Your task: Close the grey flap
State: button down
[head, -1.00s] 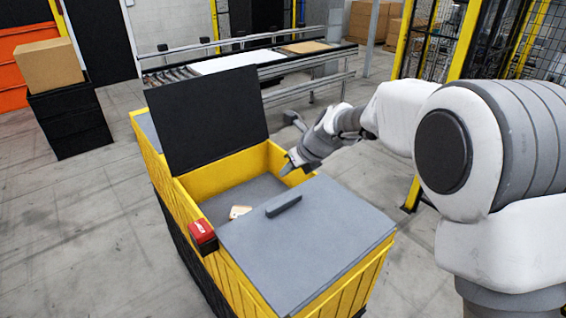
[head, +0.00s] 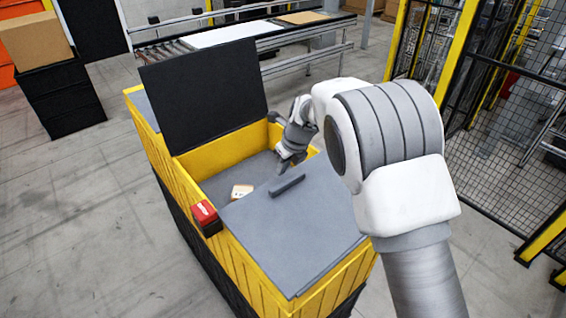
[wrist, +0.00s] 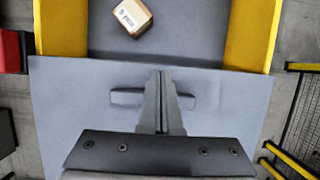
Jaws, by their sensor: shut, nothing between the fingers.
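A flat grey flap (head: 300,232) with a raised bar handle (head: 287,185) covers the near end of a yellow bin (head: 245,280); it also shows in the wrist view (wrist: 85,110). The bin's middle part is open. A dark panel (head: 205,100) stands upright at the opening's far left side. My gripper (head: 283,170) is shut and empty, over the opening just beyond the handle.
A small labelled carton (head: 241,191) lies inside the bin. A red and black box (head: 205,217) sits on the bin's left rim. A conveyor (head: 240,35) stands behind. A mesh fence (head: 510,140) is at the right.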

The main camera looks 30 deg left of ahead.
jog(key=shift+f, duration=0.2)
jog(key=shift+r, duration=0.1)
dwell(0.4)
jog(key=b+v, duration=0.2)
jog(key=v, duration=1.5)
jog(key=d+r+n+t+b, duration=0.1)
jog(key=d+r+n, duration=0.15)
jog(key=d, duration=0.55)
jog(key=d+r+n, duration=0.2)
jog(key=d+n, duration=0.1)
jog(key=d, duration=0.4)
jog(key=s+d+r+n+t+b, duration=0.1)
jog(key=s+d+n, duration=0.45)
jog(key=d, duration=0.55)
jog(key=s+d+f+n+t+h+b, duration=0.1)
jog(key=s+d+f+n+h, duration=0.1)
jog(key=s+d+n, duration=0.3)
jog(key=s+d+f+n+t+h+b, duration=0.1)
jog(key=s+d+f+n, duration=0.3)
jog(key=s+d, duration=0.6)
jog(key=shift+s+f+n+h, duration=0.35)
jog(key=shift+n+h, duration=0.15)
jog(key=shift+n, duration=0.5)
jog(key=shift+s, duration=0.1)
